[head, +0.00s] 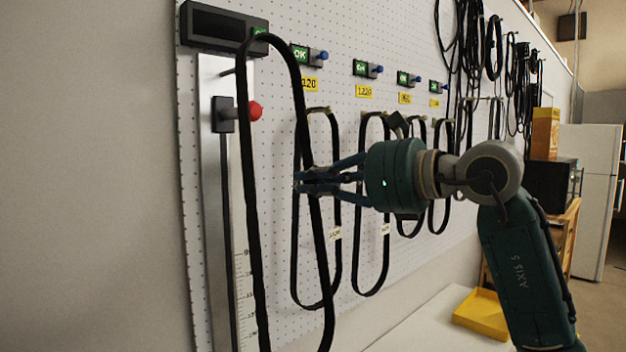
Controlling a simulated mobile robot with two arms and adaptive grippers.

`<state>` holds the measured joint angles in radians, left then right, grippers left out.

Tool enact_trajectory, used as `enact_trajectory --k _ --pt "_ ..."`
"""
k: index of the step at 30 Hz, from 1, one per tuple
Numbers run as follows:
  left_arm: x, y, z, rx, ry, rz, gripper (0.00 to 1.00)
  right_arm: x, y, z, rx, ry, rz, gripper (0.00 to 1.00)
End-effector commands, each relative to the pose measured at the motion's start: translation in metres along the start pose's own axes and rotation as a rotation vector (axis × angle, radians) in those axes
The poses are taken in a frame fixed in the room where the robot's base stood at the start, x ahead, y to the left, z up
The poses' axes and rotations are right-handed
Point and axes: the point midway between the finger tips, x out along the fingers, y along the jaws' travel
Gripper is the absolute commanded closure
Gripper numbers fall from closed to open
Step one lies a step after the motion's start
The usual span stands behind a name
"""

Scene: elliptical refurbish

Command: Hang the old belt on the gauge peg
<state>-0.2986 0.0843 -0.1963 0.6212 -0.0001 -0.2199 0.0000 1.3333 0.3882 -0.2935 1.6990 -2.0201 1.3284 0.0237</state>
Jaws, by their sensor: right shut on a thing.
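The old belt (247,180) is a long black loop hanging upright in front of the gauge. My right gripper (303,182) is shut on the belt's right strand, about halfway down. The gauge (224,320) is a pale upright rail with a scale and a red knob (255,110) on a dark slider. A short dark peg (229,71) shows near the rail's top, partly hidden by the belt. I cannot tell whether the belt rests on it. My left gripper is not in view.
Several belts, such as one with a white tag (386,240), hang on the pegboard (345,35) behind my gripper, under yellow labels and OK displays. A yellow tray (482,314) sits on a white bench (432,325) at lower right. A white fridge (597,200) stands farther back.

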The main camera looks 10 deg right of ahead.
Motion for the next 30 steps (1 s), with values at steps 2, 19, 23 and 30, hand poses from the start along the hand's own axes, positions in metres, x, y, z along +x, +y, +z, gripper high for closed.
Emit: enact_trajectory --k 2,19,23,30 --pt "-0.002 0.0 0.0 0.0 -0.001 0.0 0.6 0.003 0.0 0.001 0.001 -0.001 0.002 1.0" --pt "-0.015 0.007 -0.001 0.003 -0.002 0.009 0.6 0.037 -0.005 0.003 0.0 -0.002 0.004 1.0" --pt "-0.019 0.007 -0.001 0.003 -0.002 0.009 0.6 0.045 -0.006 0.003 0.001 -0.001 0.004 1.0" --pt "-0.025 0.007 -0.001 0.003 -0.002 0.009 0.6 0.059 -0.009 0.004 0.001 -0.002 0.005 1.0"
